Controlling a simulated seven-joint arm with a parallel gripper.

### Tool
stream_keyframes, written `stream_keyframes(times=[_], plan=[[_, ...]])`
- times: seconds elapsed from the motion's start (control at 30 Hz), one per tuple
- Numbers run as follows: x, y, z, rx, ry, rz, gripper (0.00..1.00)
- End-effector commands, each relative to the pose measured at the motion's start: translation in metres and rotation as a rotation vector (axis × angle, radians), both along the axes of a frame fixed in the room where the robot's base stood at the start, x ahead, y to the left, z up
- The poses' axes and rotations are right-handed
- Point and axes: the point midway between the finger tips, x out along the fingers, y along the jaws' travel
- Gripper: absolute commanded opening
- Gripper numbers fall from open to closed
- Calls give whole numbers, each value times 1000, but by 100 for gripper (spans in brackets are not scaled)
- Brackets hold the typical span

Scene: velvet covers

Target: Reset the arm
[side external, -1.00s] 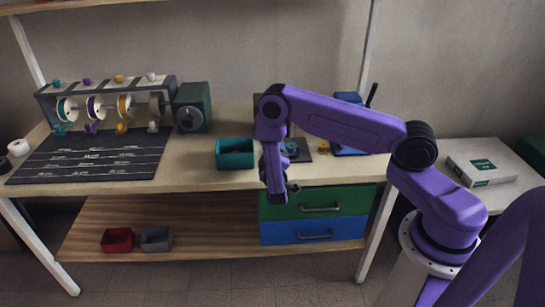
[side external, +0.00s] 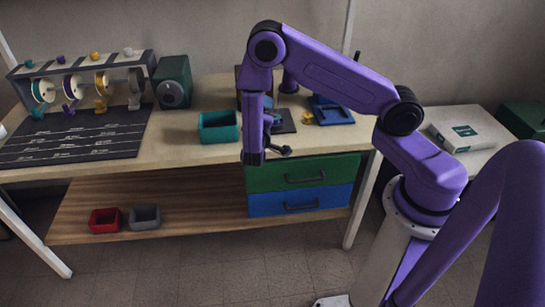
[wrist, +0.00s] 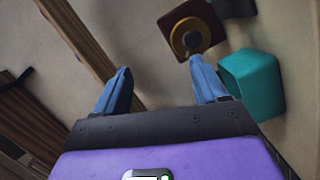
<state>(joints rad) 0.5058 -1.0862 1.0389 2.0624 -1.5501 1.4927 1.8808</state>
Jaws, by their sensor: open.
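My purple arm reaches over the workbench (side external: 190,146) from the right. My gripper (side external: 266,155) hangs at the front edge of the bench in the side view, above the green drawer and right of the teal bin. In the wrist view my gripper (wrist: 160,85) shows its two blue fingers spread apart with nothing between them. The teal bin (wrist: 252,84) lies just right of the right finger in that view. A dark square base with a round brass-coloured part (wrist: 190,36) lies beyond the right fingertip.
The teal bin (side external: 219,127) stands near the bench front. A spool rack (side external: 85,80), black marked mat (side external: 75,135) and dark green box (side external: 172,83) are at left. Green (side external: 303,173) and blue (side external: 300,201) drawers are below. Red (side external: 104,220) and grey (side external: 144,217) bins sit on the lower shelf.

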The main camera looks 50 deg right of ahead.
Motion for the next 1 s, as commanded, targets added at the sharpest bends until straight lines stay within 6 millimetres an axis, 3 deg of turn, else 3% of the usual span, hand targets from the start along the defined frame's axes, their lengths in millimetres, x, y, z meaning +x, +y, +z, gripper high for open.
stream_keyframes(times=[0.03, 0.2, 0.47, 0.67, 1.0], plan=[[-9, 3, 14, 12, 42, -32, 72], [-49, 11, 43, 74, 239, -119, 72], [-120, 31, 68, 262, 578, -113, 72], [-178, 54, 78, 447, 836, 24, 72], [-274, 101, 98, 741, 1182, 483, 72]])
